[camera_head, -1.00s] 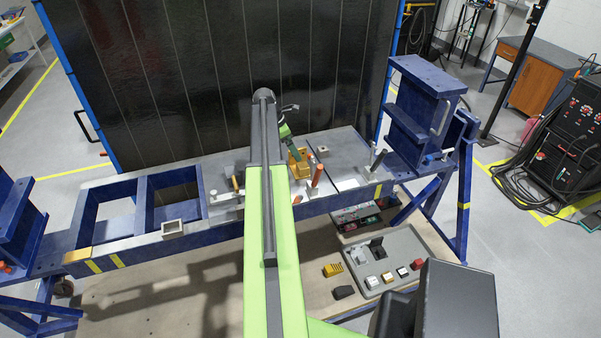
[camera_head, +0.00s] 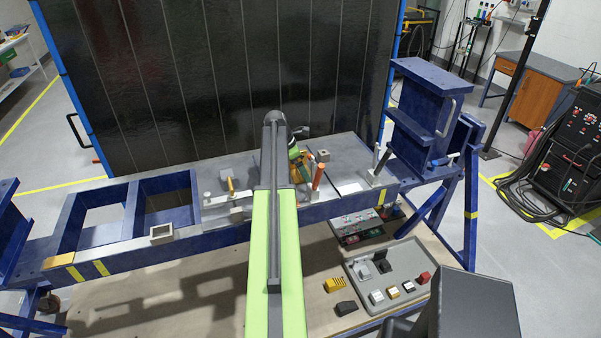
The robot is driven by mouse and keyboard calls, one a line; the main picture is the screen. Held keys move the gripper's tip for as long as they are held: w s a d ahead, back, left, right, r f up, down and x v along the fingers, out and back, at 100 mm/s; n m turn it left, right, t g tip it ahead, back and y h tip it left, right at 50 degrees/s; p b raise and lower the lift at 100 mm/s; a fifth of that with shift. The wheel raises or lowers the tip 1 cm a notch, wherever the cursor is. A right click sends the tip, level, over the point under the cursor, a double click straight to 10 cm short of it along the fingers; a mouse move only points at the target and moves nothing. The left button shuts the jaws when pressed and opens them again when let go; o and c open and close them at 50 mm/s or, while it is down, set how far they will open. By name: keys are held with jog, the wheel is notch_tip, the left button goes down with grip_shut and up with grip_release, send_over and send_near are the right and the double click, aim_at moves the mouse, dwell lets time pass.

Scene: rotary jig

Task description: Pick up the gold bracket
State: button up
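The gold bracket (camera_head: 304,171) is on the grey plate of the blue jig beam, just right of my arm. My arm covers its left part. My gripper (camera_head: 299,157) is at the bracket, with a green part of my wrist just above it. The fingers are small and partly hidden, so I cannot tell whether they touch the bracket or are open or shut.
An orange-red post (camera_head: 317,177) stands close to the right of the bracket. A small square metal piece (camera_head: 322,156) lies behind it. A clamp with a yellow handle (camera_head: 230,185) is left of my arm. A grey parts tray (camera_head: 407,263) lies below right.

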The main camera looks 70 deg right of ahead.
jog(key=c, duration=1.7)
